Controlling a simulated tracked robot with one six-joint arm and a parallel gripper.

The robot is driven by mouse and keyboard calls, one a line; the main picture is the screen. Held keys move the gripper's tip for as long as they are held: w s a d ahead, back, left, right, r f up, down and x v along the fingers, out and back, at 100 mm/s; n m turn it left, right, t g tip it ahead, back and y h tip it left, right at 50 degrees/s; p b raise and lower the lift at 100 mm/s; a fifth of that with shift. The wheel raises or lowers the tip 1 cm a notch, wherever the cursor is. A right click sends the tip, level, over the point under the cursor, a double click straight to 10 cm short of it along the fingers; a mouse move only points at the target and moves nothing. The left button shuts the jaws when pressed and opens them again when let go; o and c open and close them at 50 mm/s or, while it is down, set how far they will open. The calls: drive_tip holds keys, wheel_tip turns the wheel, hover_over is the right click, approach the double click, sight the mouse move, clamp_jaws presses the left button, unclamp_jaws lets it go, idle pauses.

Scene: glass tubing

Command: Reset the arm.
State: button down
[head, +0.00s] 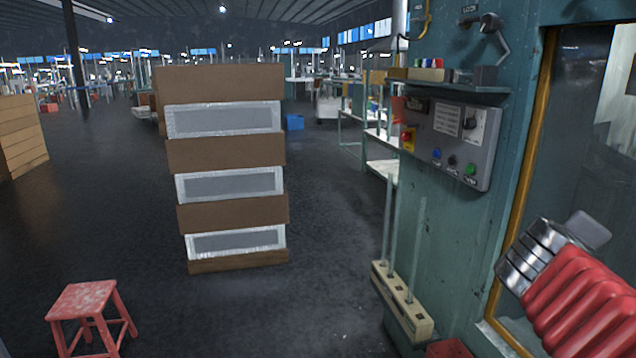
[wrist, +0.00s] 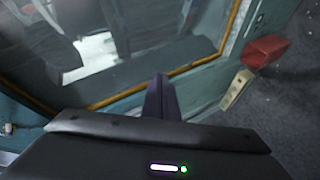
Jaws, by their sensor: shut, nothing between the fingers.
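My arm comes in at the lower right of the head view, with a ribbed red sleeve and a banded metal wrist; the fingertips cannot be made out there. In the wrist view my gripper (wrist: 160,85) shows as dark fingers closed together, with nothing between them. It points towards the glass pane (wrist: 150,35) in its yellow-edged frame, and I cannot tell how far off the glass is.
A teal cabinet (head: 455,225) with a grey control box (head: 455,130) stands left of my arm. A wooden rack (head: 405,300) holds upright glass tubes. A stack of brown crates (head: 228,85) and a red stool (head: 85,300) stand on open dark floor.

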drive_tip(key=s+a+f+m+g+y, duration=0.1)
drive_tip(key=s+a+f+y, duration=0.2)
drive_tip(key=a+f, duration=0.3)
drive_tip(key=s+a+f+y, duration=0.3)
drive_tip(key=a+f, duration=0.3)
drive_tip(key=a, duration=0.6)
drive_tip(key=s+a+f+m+g+y, duration=0.1)
drive_tip(key=s+a+f+y, duration=0.2)
drive_tip(key=a+f, duration=0.4)
drive_tip(key=a+y, duration=0.1)
drive_tip(key=a, duration=0.2)
drive_tip(key=shift+s+m+g+y, duration=0.3)
drive_tip(key=shift+s+y, duration=0.05)
drive_tip(key=shift+y, duration=0.05)
